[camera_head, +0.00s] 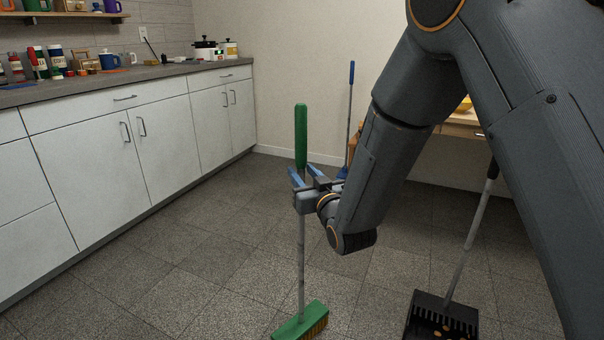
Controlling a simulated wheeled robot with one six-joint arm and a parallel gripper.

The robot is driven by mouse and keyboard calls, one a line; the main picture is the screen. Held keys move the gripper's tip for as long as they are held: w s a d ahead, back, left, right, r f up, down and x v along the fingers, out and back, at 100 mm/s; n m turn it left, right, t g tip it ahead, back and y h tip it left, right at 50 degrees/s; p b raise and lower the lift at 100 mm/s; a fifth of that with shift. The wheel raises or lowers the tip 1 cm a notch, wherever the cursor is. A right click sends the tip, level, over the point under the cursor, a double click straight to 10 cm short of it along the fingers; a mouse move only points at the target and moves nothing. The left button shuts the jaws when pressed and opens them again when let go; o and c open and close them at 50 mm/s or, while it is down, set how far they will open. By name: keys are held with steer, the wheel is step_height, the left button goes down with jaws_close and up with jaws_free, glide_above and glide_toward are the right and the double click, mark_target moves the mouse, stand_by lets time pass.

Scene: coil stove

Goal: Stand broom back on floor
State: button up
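The broom has a green grip (301,135), a thin grey pole (301,262) and a green head (301,322) with tan bristles. It is nearly upright, with its head low at the bottom of the view and seemingly on the floor. My gripper (304,174) is at the upper pole, just below the green grip. Its two blue fingers stand apart on either side of the broom, with a gap that looks wider than the pole. The gripper body hides a short stretch of the pole, so contact there is not clear.
A black dustpan (440,318) with a long handle stands at lower right. A blue broom (350,115) leans near the back wall. A wooden table (462,130) is partly behind my arm. White cabinets (85,175) line the left. The tiled floor (190,255) between is clear.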

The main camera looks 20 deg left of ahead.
steer(key=s+d+f+m+g+h+p, duration=0.1)
steer(key=s+d+f+g+h, duration=0.2)
steer(key=s+d, duration=0.55)
steer(key=s+d+m+g+h, duration=0.1)
steer(key=s+d+g+h, duration=0.3)
steer(key=d, duration=0.7)
steer(key=s+d+r+m+g+h, duration=0.1)
steer(key=s+d+g+h, duration=0.1)
steer(key=s+d, duration=0.4)
steer(key=s+d+r+m+g+h, duration=0.1)
steer(key=s+d+g, duration=0.3)
steer(key=s, duration=1.2)
steer(key=shift+d+r+g+h, duration=0.2)
steer(key=shift+d+g+h, duration=0.2)
steer(key=shift+d+h, duration=0.5)
steer(key=shift+d, duration=0.2)
steer(key=d+r+m+p, duration=0.4)
steer(key=d+r+p, duration=0.8)
steer(key=p, duration=1)
step_height(320, 180, up, 3)
steer(key=shift+s+f, duration=0.1)
steer(key=shift+s, duration=0.25)
